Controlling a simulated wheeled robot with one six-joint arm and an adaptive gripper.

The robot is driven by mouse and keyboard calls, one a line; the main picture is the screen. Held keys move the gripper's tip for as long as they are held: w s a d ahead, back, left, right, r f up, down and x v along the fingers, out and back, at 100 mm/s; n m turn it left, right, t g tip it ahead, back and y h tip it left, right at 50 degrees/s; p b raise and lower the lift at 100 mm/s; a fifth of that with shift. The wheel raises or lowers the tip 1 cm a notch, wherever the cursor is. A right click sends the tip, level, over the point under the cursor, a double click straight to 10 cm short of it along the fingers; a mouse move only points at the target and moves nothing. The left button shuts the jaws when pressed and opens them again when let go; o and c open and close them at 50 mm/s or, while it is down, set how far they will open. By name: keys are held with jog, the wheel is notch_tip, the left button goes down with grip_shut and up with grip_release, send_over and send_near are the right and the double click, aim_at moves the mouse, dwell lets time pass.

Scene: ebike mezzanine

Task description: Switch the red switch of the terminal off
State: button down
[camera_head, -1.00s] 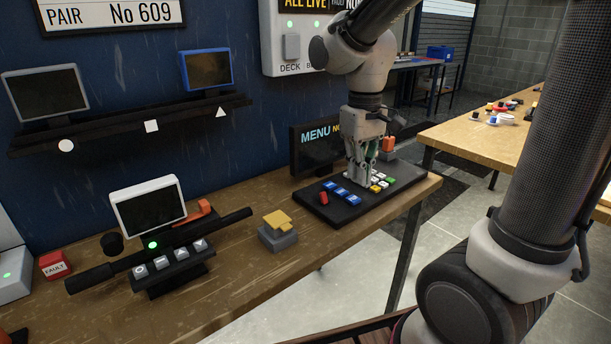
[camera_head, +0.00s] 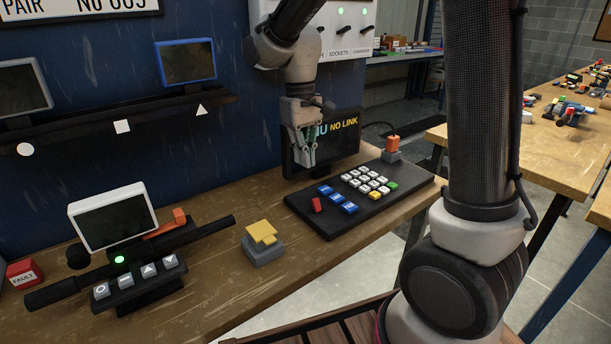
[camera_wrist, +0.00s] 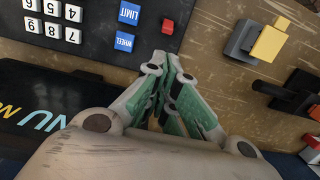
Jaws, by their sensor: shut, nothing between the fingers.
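The terminal is a black keypad panel (camera_head: 345,222) on the wooden bench, with a display (camera_head: 345,136) reading "NO LINK" behind it. Its small red switch (camera_head: 317,205) stands at the panel's left end, beside several blue keys (camera_head: 338,197). White keys (camera_head: 366,179), a yellow key and a green key lie to the right. My gripper (camera_head: 309,166) is shut and empty, above the back left of the panel, in front of the display. In the wrist view the red switch (camera_wrist: 168,26) shows just beyond my fingertips (camera_wrist: 171,56), apart from them. The switch's on or off position is unclear.
A yellow-topped grey block (camera_head: 263,242) sits left of the panel. A bike handlebar unit (camera_head: 140,285) with a small screen lies further left. An orange-topped post (camera_head: 392,148) stands behind the panel's right end. Bare bench lies between the block and panel.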

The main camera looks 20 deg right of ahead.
aim_at(308, 202)
jog(key=f, duration=0.6)
jog(key=s+f, duration=0.1)
jog(key=f, duration=0.2)
jog(key=shift+d+f, duration=0.15)
jog(key=shift+f, duration=0.05)
